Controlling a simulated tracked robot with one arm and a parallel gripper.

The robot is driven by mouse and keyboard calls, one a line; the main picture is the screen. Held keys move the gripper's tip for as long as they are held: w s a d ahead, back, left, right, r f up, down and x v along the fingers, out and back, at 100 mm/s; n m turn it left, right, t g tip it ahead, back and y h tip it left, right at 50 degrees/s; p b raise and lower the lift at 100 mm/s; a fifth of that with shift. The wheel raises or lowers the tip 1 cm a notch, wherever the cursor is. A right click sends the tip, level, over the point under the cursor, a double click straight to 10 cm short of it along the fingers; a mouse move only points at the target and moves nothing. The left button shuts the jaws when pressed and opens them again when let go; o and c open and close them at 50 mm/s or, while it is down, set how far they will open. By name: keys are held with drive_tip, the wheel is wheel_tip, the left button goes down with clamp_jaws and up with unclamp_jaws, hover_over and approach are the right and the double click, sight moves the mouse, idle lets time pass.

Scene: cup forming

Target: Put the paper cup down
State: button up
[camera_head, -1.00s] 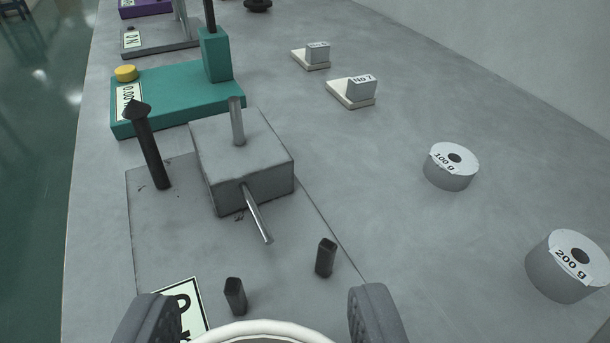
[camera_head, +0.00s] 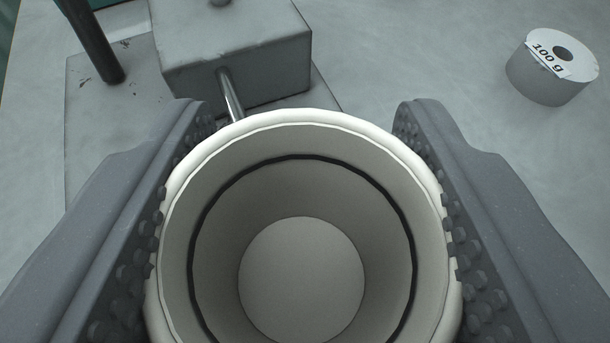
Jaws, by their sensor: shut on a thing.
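The paper cup (camera_head: 302,270) is white with a rolled rim and a dark ring inside. I look down into its open mouth, and it appears empty. My gripper (camera_head: 305,215) is shut on the cup, one dark studded finger on each side of it. The cup's outer wall and base are hidden, so I cannot tell whether it touches anything below.
A grey metal block (camera_head: 235,50) with a thin metal rod stands on a grey plate (camera_head: 85,165) just beyond the cup. A dark post (camera_head: 95,42) rises at the left. A 100 g weight (camera_head: 549,72) sits at the upper right. The table between is clear.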

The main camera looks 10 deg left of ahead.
drive_tip(key=o, duration=0.9)
drive_tip(key=shift+s+r, duration=0.1)
drive_tip(key=p+v, duration=0.1)
drive_tip(key=v, duration=1)
drive_tip(key=shift+s+d+r, duration=0.1)
drive_tip(key=shift+s, duration=0.25)
